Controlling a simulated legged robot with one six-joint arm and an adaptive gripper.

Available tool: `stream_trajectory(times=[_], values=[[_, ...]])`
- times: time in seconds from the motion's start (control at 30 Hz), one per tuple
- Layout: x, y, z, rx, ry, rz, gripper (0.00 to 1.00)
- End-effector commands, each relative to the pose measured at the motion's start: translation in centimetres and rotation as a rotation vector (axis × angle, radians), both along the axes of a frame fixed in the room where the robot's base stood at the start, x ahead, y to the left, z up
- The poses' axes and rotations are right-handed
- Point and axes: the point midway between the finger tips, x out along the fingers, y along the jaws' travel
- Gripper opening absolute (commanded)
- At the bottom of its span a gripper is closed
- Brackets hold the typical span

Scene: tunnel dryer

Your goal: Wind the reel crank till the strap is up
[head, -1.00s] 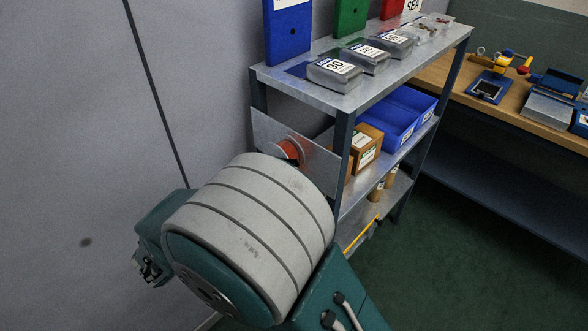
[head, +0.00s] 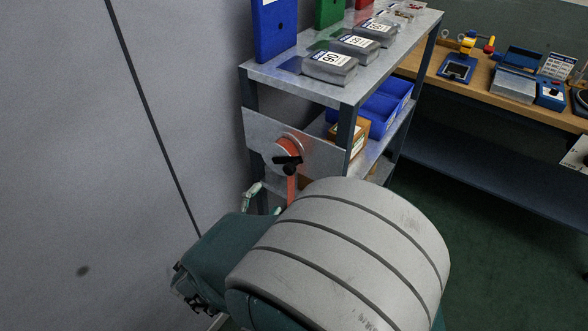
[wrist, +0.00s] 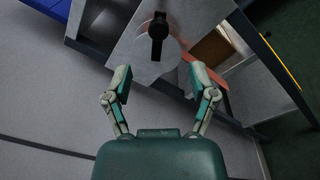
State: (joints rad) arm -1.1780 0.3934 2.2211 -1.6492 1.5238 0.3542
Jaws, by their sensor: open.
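The reel (head: 292,148) with orange strap is mounted on a grey metal plate at the shelf's near end. Its black crank (head: 287,162) sits across the front of the reel. The orange strap (head: 292,188) hangs down from it, its lower part hidden behind my arm. In the wrist view the crank (wrist: 158,33) is above and beyond my fingertips, and the strap (wrist: 208,76) runs off to the right behind a finger. My gripper (wrist: 157,78) is open and empty, fingers spread, apart from the crank. In the head view one pale finger shows below left of the reel.
The metal shelf unit (head: 349,85) carries grey labelled boxes, upright coloured binders, blue bins (head: 380,107) and a brown box (head: 353,132). A grey wall (head: 90,150) is close on the left. A wooden bench (head: 480,85) stands at the back right. Green floor there is clear.

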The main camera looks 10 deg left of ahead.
Motion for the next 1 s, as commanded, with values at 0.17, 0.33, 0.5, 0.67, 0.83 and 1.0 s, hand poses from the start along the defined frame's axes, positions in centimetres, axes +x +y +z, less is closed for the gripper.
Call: stream_trajectory(times=[0.17,0.33,0.5,0.67,0.83,1.0], values=[[3.2,-0.9,-0.1,-0.001,-0.001,-0.007,0.73],[6.2,-1.7,-0.2,-0.002,-0.001,-0.007,0.73],[8.3,-2.4,-0.1,-0.001,-0.001,-0.004,0.73],[9.2,-2.7,-0.1,0.0,0.0,-0.002,0.73],[9.2,-2.6,-0.1,0.0,-0.001,-0.002,0.73],[9.2,-2.6,-0.1,-0.001,-0.001,-0.002,0.29]])
